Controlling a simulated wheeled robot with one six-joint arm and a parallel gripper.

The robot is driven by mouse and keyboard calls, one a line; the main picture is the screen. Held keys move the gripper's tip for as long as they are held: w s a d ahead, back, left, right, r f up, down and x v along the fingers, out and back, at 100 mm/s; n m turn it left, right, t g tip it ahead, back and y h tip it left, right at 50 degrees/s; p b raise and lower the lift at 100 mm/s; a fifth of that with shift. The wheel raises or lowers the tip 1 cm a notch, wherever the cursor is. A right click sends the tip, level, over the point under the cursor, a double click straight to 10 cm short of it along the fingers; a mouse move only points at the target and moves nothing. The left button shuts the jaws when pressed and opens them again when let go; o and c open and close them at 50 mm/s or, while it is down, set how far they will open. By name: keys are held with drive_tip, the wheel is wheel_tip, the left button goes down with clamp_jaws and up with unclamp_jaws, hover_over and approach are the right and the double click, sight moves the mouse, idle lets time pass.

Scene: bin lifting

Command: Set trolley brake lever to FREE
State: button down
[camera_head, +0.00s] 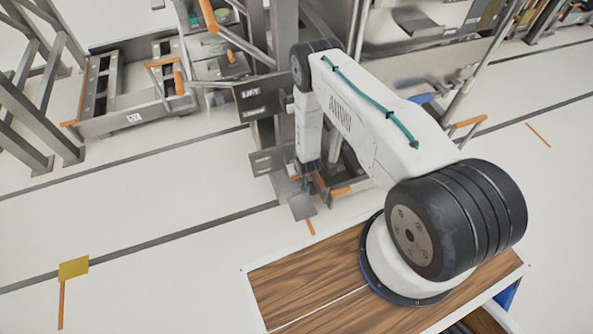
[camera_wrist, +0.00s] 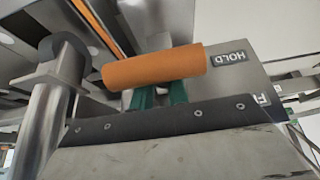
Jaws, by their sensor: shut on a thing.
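The trolley brake lever's orange handle (camera_wrist: 155,68) lies across the middle of the wrist view. My gripper (camera_wrist: 162,88) shows two green fingertips close together against the handle's lower side; it is shut on the handle. The far sides of the fingertips are hidden behind it. A grey plate beside the handle carries a HOLD label (camera_wrist: 230,57), seen upside down, near the handle's right end. A second label starting with F (camera_wrist: 263,97) is partly covered by my gripper's dark edge. In the head view my gripper (camera_head: 308,178) is low beside the trolley frame, mostly hidden by my arm.
A dark LIFT sign (camera_head: 255,97) stands just left of my arm. A metal post (camera_wrist: 42,125) with a dark collar is close on the left in the wrist view. A low steel frame (camera_head: 130,120) with orange handles stands at the left. The floor at front left is open around a yellow marker (camera_head: 74,268).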

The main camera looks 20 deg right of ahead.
drive_tip(key=shift+w+r, duration=0.2)
drive_tip(key=shift+w, duration=0.15)
idle(0.7)
drive_tip(key=c, duration=1.3)
unclamp_jaws()
drive_tip(key=shift+d, duration=0.1)
drive_tip(key=o, duration=1.3)
drive_tip(key=shift+s, duration=0.15)
drive_tip(key=shift+v, duration=3.85)
